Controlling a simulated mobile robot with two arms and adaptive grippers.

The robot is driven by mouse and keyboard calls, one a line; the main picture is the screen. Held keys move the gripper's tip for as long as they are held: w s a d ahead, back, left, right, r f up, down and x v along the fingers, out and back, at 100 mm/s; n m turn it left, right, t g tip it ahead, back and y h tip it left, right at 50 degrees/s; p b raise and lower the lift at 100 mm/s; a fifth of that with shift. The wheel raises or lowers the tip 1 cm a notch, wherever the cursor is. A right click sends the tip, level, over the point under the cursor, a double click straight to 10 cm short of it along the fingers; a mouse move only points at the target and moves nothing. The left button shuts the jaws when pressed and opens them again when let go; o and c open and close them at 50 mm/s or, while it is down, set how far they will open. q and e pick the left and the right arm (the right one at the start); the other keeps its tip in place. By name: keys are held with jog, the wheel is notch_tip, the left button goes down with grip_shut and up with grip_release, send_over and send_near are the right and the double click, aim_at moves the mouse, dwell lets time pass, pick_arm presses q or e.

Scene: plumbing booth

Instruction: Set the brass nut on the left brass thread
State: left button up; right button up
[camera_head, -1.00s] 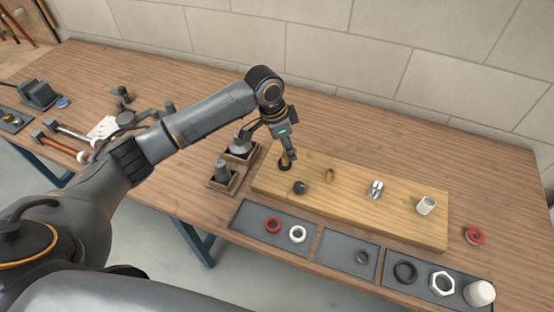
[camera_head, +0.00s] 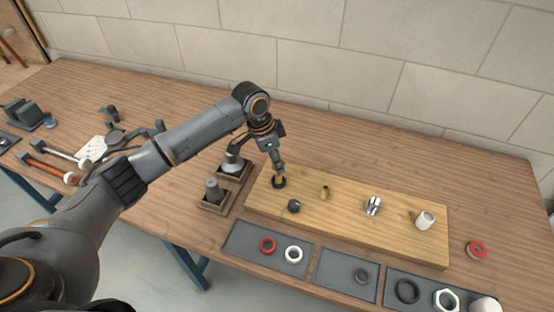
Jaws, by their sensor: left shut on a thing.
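My left gripper (camera_head: 280,174) is shut at the left end of the wooden board, pointing down. A small brass-coloured patch shows between its fingertips, right over a dark ring (camera_head: 279,184) on the board. The nut and the left brass thread are too small and too covered by the fingers to tell apart, so I cannot tell whether the nut sits on the thread. Another brass fitting (camera_head: 325,192) stands upright on the board, to the right of the gripper. My right gripper is not in view.
The wooden board (camera_head: 350,226) also carries a dark knob (camera_head: 294,206), a chrome fitting (camera_head: 373,206) and a white pipe stub (camera_head: 425,220). Grey trays (camera_head: 325,278) with rings lie in front. Two holders stand left of the board. The table behind is clear.

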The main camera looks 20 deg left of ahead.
pick_arm(q)
jog(key=shift+f+b, duration=0.95)
jog(key=shift+f, duration=0.45)
jog(key=shift+f+b, duration=0.4)
jog(key=shift+f, duration=0.5)
jog(key=shift+m+g, duration=0.3)
jog(key=shift+m, duration=0.9)
jog(key=m+g, duration=0.1)
jog(key=m, duration=0.2)
jog(key=shift+f, duration=0.15)
